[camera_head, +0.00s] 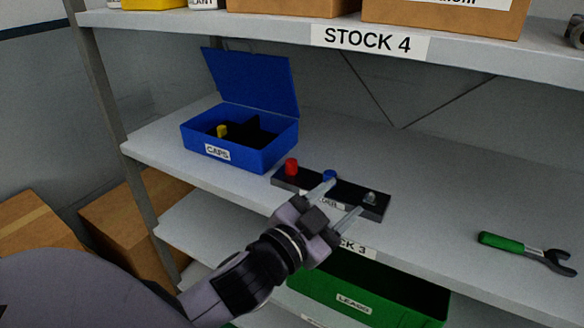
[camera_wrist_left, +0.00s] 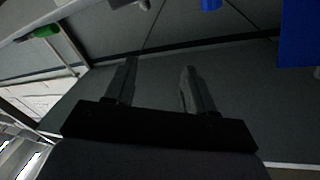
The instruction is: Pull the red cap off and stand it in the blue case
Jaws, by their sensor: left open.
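The red cap (camera_head: 291,167) sits upright at the left end of a dark block (camera_head: 350,193) on the middle shelf. A blue cap (camera_head: 329,175) is mid-block, and a bare metal post (camera_head: 370,198) is at its right end. The blue case (camera_head: 270,155), labelled CAPS, stands behind and left of the block, lid up, with a yellow cap (camera_head: 222,131) inside. My left gripper (camera_head: 346,197) is open and empty over the block's front right part, right of the red cap. Its spread fingers (camera_wrist_left: 158,66) show in the left wrist view. My right gripper is not visible.
A green-handled wrench (camera_head: 525,250) lies to the right on the shelf. A green bin (camera_head: 370,292) labelled LEADS stands on the shelf below. The STOCK 4 shelf (camera_head: 470,55) hangs above. The shelf is clear between block and wrench.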

